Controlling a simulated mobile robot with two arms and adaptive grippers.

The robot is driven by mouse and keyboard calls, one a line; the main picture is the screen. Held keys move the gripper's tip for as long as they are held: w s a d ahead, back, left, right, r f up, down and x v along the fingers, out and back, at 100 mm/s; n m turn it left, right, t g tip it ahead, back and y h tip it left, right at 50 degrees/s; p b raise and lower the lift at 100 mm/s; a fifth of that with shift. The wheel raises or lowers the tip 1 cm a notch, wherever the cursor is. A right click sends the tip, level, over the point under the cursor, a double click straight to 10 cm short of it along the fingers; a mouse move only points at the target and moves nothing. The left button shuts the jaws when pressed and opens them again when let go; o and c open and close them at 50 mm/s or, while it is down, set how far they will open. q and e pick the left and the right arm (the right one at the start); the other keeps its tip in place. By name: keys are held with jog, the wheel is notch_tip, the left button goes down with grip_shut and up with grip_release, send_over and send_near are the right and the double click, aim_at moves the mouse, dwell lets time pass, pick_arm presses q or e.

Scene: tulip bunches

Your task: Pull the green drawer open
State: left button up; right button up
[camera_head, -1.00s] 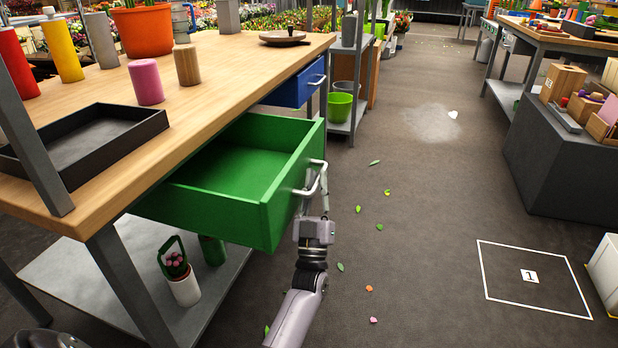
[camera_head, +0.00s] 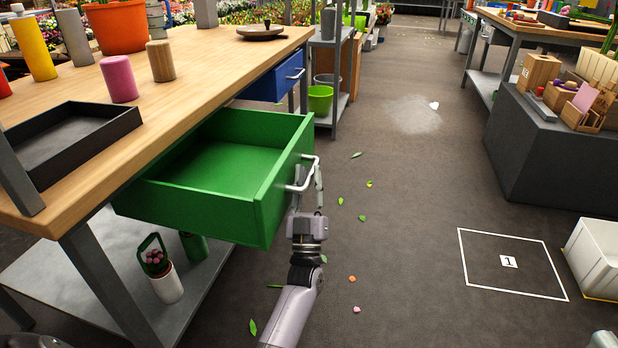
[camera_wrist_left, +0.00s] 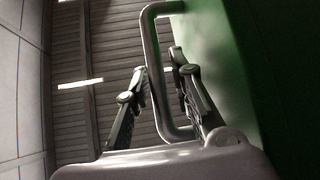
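The green drawer (camera_head: 268,208) stands well out from the wooden workbench, its empty inside showing. Its metal handle (camera_head: 303,178) is on the front face; the handle also shows in the left wrist view (camera_wrist_left: 153,62). My left gripper (camera_head: 309,190) reaches up to the handle from below. In the left wrist view its two fingers (camera_wrist_left: 158,72) lie on either side of the handle bar and close around it, one finger between the bar and the green front. Exact finger contact is hard to see.
A closed blue drawer (camera_head: 274,86) is farther along the workbench (camera_head: 190,75). A black tray (camera_head: 70,140) and several cylinders stand on top. A white crate (camera_head: 597,255) is at the far right.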

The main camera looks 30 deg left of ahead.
pick_arm(q)
jog(key=v, duration=1.2)
dwell(0.3)
